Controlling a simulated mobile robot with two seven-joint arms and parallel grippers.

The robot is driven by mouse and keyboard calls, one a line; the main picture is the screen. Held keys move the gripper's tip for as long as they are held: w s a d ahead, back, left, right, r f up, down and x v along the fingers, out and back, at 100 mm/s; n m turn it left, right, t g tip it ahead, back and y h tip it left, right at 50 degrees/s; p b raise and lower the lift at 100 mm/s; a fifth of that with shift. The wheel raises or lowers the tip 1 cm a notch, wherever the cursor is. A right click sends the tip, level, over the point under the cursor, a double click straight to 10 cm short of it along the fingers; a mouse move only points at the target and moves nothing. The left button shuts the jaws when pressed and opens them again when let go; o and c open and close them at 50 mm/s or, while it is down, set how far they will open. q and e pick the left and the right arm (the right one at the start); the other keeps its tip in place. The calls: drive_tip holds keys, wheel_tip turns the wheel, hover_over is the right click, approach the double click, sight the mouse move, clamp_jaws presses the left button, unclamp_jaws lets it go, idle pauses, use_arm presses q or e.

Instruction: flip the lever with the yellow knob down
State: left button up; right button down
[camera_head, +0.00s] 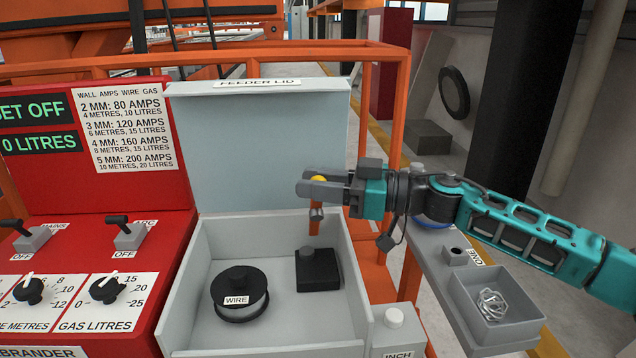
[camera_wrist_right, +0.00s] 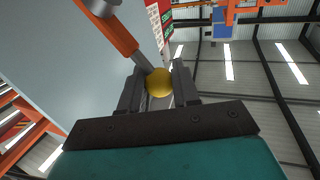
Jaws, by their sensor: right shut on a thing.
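The yellow knob (camera_head: 318,178) shows between the fingers of my right gripper (camera_head: 318,186), above the open feeder box. In the right wrist view the knob (camera_wrist_right: 159,83) sits between the two dark fingertips (camera_wrist_right: 158,90), and the gripper is shut on it. A grey rod and an orange bar, the lever (camera_wrist_right: 118,34), run from the knob toward the upper left there. In the head view the orange part of the lever (camera_head: 314,227) stands roughly upright below the fingers. The fingers hide part of the lever. My left gripper is not in view.
The grey feeder box (camera_head: 195,270) holds a black wire spool (camera_head: 240,290) and a black block (camera_head: 318,272); its lid (camera_head: 262,140) stands open behind. A red panel (camera_head: 130,240) with switches is at left. A grey shelf (camera_head: 440,285) with a small tray (camera_head: 492,305) is at right.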

drive_tip(key=s+f+n+y+b, duration=0.1)
drive_tip(key=s+f+n+b, duration=0.1)
drive_tip(key=s+f+n, duration=0.2)
drive_tip(key=shift+s+f, duration=0.4)
drive_tip(key=shift+s, duration=0.35)
drive_tip(key=c, duration=0.8)
unclamp_jaws()
drive_tip(key=shift+c, duration=0.2)
drive_tip(key=v, duration=0.7)
drive_tip(key=shift+d+b, duration=0.25)
drive_tip(key=shift+b, duration=0.1)
drive_tip(key=shift+f, duration=0.1)
